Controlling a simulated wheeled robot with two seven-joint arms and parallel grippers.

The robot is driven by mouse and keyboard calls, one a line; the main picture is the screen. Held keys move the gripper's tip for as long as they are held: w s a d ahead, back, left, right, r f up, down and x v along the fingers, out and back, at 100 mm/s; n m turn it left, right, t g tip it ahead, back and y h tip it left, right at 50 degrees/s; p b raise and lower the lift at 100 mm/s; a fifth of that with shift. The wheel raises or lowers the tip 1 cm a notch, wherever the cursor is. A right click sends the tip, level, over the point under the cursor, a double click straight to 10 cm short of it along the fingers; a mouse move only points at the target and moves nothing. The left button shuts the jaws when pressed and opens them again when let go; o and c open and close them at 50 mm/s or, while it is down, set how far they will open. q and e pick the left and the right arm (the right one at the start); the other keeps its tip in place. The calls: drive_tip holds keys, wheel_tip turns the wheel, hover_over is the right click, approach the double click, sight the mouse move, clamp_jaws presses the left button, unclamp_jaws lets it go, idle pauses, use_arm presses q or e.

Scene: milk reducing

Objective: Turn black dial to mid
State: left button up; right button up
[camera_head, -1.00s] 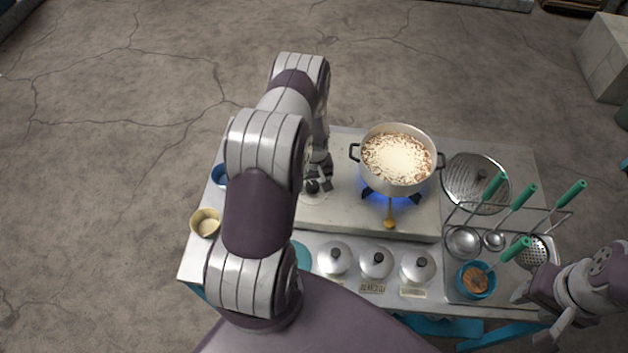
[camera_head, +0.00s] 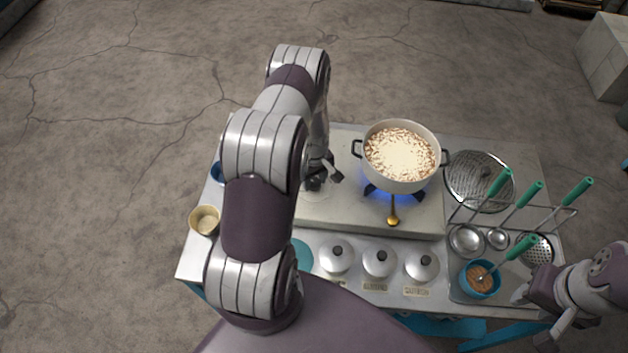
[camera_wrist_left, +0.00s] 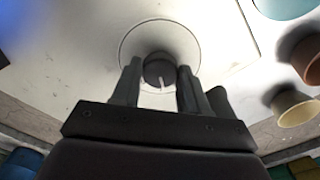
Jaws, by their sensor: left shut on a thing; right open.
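The black dial (camera_wrist_left: 158,70) sits on a round pale plate on the stove top (camera_head: 345,215). In the left wrist view it is between the two fingers of my left gripper (camera_wrist_left: 158,85), which is shut on it. A short white mark on the dial points toward the gripper's palm. In the head view my left gripper (camera_head: 324,175) is at the stove's left part, and my arm and fingers mostly hide the dial. My right gripper (camera_head: 528,297) is open and empty at the lower right, beside the blue cup.
A pot of pale liquid with brown bits (camera_head: 400,157) stands over a blue flame, with a golden knob (camera_head: 392,220) in front. Lidded containers (camera_head: 379,260) line the front. Green-handled utensils (camera_head: 531,193) and a blue cup (camera_head: 479,280) are right; a yellow cup (camera_head: 205,220) is left.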

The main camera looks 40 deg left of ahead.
sight(314, 182)
use_arm(q)
drive_tip(key=shift+w+n+b, duration=0.1)
drive_tip(key=shift+n+b, duration=0.6)
drive_tip(key=shift+n, duration=1.2)
drive_tip(key=o, duration=1.1)
drive_tip(key=shift+c, duration=0.2)
wheel_tip(314, 182, up, 13)
drive_tip(key=b, duration=0.3)
drive_tip(key=shift+f, duration=0.1)
